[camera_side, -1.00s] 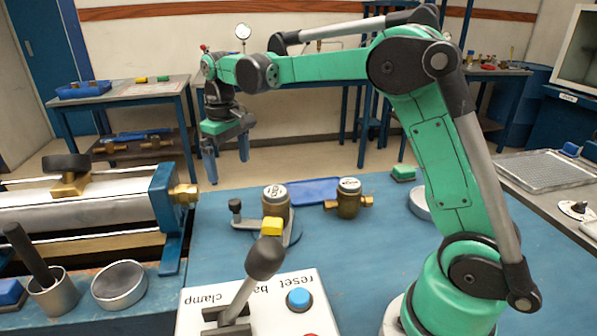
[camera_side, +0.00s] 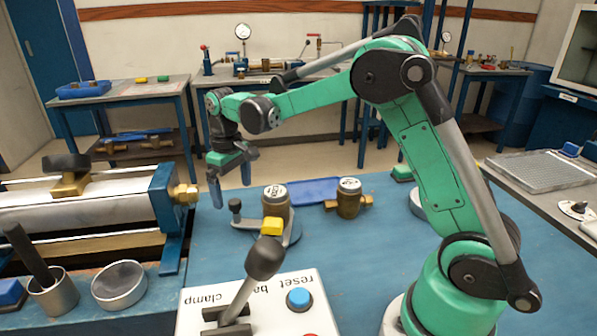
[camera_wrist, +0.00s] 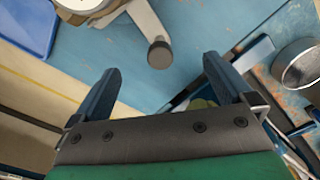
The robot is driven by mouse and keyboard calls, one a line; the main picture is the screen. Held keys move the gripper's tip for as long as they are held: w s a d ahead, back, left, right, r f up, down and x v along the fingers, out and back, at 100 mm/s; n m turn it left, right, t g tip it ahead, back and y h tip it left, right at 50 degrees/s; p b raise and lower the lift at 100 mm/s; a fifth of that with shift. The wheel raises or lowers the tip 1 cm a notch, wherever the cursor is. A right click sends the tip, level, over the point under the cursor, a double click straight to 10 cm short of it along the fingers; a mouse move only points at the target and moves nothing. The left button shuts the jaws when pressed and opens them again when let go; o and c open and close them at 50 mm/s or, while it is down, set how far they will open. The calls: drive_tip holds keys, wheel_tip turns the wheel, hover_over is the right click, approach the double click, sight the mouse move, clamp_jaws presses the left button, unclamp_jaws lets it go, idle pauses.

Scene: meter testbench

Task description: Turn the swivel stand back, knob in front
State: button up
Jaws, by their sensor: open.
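The swivel stand (camera_side: 291,234) is a grey disc on the blue table with a short arm ending in a dark upright knob (camera_side: 235,206). The knob points to the left in the side view. A brass meter (camera_side: 276,205) with a white dial stands on it, and a yellow block (camera_side: 271,226) shows at its front. My gripper (camera_side: 231,194) is open and empty, pointing down, close to the knob and seemingly above it. In the wrist view the knob (camera_wrist: 160,54) lies just ahead of the space between the fingertips (camera_wrist: 162,66), with the stand's arm (camera_wrist: 146,19) behind it.
A second brass meter (camera_side: 348,198) stands to the right, by a blue tray (camera_side: 311,190). The bench with a brass fitting (camera_side: 184,193) is close on the left. A clamp lever (camera_side: 265,258) on a white control box rises in front.

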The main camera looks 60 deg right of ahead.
drive_tip(key=shift+f, duration=0.2)
drive_tip(key=shift+f, duration=0.95)
drive_tip(key=shift+c, duration=1.4)
